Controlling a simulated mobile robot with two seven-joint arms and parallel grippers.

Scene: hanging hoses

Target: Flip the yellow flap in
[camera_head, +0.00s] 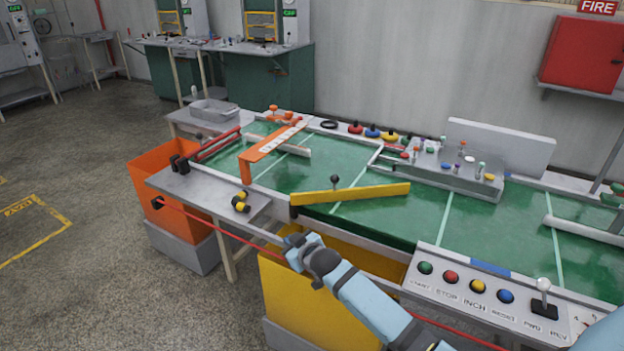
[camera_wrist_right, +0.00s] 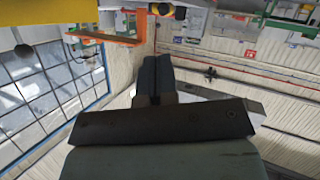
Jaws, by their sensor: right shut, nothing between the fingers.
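The yellow flap (camera_head: 352,194) is a long flat bar with a black ball knob (camera_head: 335,179) beside it. It lies slantwise over the green belt table (camera_head: 480,225), its left end near the front edge. My right gripper (camera_head: 293,243) is in front of that edge, just below the flap's left end in the picture and seemingly apart from it. In the right wrist view its dark fingers (camera_wrist_right: 153,75) are together with nothing between them. My left gripper is not in view.
A yellow bin (camera_head: 285,295) stands below my right gripper, and an orange bin (camera_head: 160,190) stands at the left. An orange flap (camera_head: 265,145) lies farther back. A button panel (camera_head: 480,287) fills the front right. A red rail (camera_head: 235,230) runs along the front.

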